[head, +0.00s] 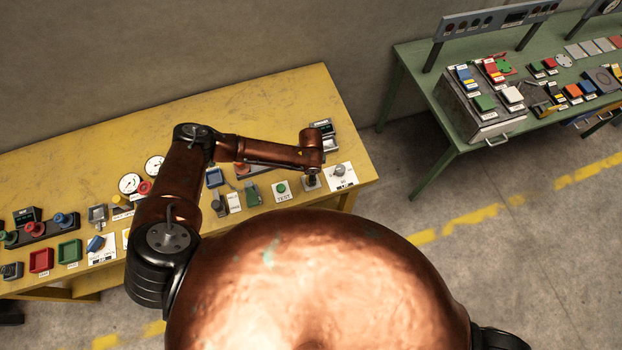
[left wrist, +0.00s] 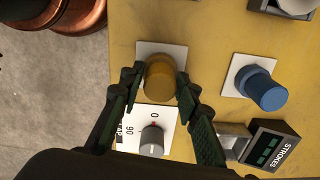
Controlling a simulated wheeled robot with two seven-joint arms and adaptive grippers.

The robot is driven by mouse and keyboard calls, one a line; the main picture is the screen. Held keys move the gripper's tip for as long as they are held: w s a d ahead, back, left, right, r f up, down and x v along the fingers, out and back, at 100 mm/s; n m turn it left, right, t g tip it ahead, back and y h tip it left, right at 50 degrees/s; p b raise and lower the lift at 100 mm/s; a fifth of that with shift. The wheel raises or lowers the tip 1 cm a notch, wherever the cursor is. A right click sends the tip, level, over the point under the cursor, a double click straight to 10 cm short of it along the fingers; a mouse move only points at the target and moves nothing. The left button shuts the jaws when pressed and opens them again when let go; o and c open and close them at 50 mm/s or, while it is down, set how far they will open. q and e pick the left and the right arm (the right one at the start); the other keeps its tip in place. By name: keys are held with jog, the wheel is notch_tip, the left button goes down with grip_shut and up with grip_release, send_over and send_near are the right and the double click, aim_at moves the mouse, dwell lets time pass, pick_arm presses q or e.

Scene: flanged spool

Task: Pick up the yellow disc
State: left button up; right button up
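The yellow disc (left wrist: 160,78) is a short, thick, dull-yellow piece in the left wrist view. It stands over a white square plate (left wrist: 147,47) on the yellow table. The fingers of my left gripper (left wrist: 160,88) lie along its two sides, with no clear gap, and appear shut on it. I see no clear lift off the plate. In the head view my left arm reaches over the right end of the table, and its wrist hides the disc and most of the gripper. My right gripper is not in view.
Beside the disc is a grey knob (left wrist: 152,138) on a scale plate. A blue knob (left wrist: 262,90) and a STROKES display (left wrist: 268,148) stand further right. The yellow table (head: 270,105) carries several other controls. A green bench (head: 420,60) stands at the right.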

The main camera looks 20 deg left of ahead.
pick_arm(q)
jog(key=c, duration=0.3)
grip_shut()
jog(key=shift+r, duration=0.15)
jog(key=shift+r, duration=0.2)
notch_tip(320, 180, up, 2)
jog(key=shift+w+r, duration=0.1)
jog(key=s+d+r+b, duration=0.2)
jog(key=s+d+r, duration=0.7)
jog(key=s+r, duration=0.1)
jog(key=shift+s+d, duration=0.25)
jog(key=shift+s, duration=0.05)
